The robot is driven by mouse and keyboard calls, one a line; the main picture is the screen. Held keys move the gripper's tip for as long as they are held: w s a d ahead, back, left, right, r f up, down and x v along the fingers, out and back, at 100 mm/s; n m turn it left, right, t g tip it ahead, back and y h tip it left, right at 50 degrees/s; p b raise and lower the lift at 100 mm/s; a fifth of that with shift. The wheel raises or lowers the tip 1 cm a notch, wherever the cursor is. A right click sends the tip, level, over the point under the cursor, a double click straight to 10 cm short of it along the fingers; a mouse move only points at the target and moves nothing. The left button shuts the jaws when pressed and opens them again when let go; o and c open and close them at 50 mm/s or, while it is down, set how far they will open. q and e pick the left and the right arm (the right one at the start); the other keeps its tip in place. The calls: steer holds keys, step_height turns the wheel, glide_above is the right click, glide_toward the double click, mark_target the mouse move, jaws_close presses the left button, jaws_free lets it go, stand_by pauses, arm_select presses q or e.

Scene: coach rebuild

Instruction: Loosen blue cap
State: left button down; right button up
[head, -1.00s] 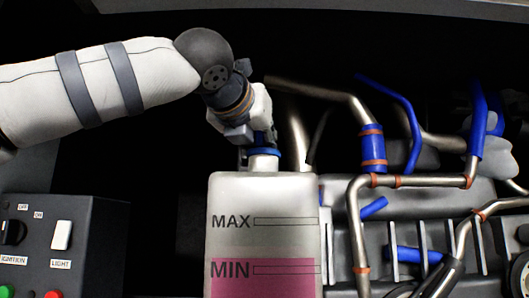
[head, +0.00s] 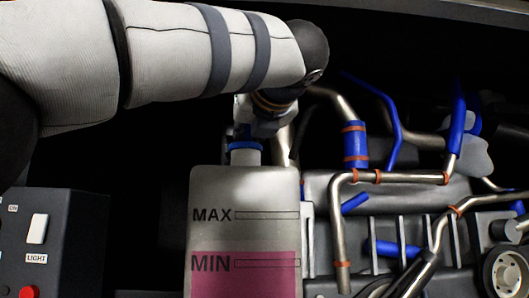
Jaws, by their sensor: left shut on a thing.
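The blue cap (head: 245,146) sits on the neck of a translucent tank (head: 243,190) marked MAX and MIN. Pink liquid in the tank stands a little above the MIN mark. My left gripper (head: 247,132) comes down from above and is shut on the cap; its fingers hide the cap's upper part. My left arm reaches in from the upper left. I cannot tell whether the cap sits tight or loose on the neck. My right gripper is not in view.
Metal pipes (head: 338,215) with orange clamps and blue hoses (head: 355,145) fill the area right of the tank. A dark control box (head: 50,245) with a LIGHT switch and a red button stands at the lower left. A dark gap lies between box and tank.

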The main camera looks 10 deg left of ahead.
arm_select(q)
steer(key=shift+w+d+f+n+g+y, duration=0.25)
steer(key=shift+n+g+y, duration=0.15)
steer(key=shift+y, duration=0.3)
steer(key=shift+a, duration=0.1)
steer(key=c, duration=1.2)
jaws_free()
steer(key=shift+r, duration=0.1)
steer(key=v, duration=0.4)
steer(key=shift+s+r, duration=0.1)
steer(key=shift+s, duration=0.05)
steer(key=shift+v, duration=2.95)
